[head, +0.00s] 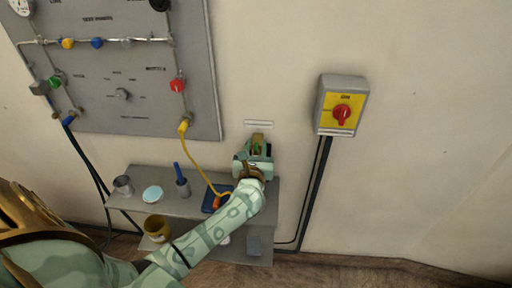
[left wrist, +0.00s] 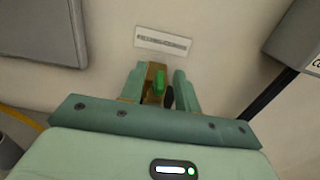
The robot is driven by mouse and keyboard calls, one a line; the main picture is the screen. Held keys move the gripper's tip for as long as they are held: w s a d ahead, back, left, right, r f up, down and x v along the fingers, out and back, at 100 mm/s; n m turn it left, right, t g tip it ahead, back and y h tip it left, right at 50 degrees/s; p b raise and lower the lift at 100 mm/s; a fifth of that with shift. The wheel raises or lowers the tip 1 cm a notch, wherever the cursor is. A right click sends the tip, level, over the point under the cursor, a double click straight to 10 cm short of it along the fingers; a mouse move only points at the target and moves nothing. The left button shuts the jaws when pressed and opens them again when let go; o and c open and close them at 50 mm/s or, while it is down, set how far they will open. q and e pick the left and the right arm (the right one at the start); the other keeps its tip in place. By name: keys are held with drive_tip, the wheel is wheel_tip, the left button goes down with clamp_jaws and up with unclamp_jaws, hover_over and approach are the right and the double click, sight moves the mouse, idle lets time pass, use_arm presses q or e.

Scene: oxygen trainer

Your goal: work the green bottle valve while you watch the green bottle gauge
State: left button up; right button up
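The wall panel (head: 130,112) carries a green knob (head: 55,82) at its left; I cannot read which label belongs to it. A white round gauge (head: 20,7) sits at the top left and is cut off by the picture edge; its reading is too small to tell. My left gripper (head: 257,146) is at the wall, right of the panel and under a white label plate (head: 259,124). In the left wrist view a green piece (left wrist: 159,82) with brass-coloured parts lies between its fingers. I cannot tell whether they grip it. My right gripper is out of view.
A grey shelf (head: 140,203) below the panel holds cups, a pale dish and a yellow hose end. A yellow switch box with a red knob (head: 341,113) is on the right. The wall beyond is bare.

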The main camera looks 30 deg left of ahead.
use_arm(q)
drive_tip(key=shift+w+a, duration=0.1)
drive_tip(key=shift+w, duration=0.1)
drive_tip(key=shift+c, duration=0.3)
clamp_jaws()
drive_tip(key=n+g+y+b, duration=0.1)
drive_tip(key=y, duration=0.1)
drive_tip(key=n+g+y+b, duration=0.1)
drive_tip(key=n+y+b, duration=0.1)
drive_tip(key=shift+w+f+g, duration=0.1)
drive_tip(key=shift+f+g, duration=0.2)
drive_tip(key=shift+g, duration=0.1)
drive_tip(key=shift+n+g+y+b, duration=0.45)
drive_tip(key=shift+n+g+y, duration=0.05)
drive_tip(key=shift+r, duration=0.3)
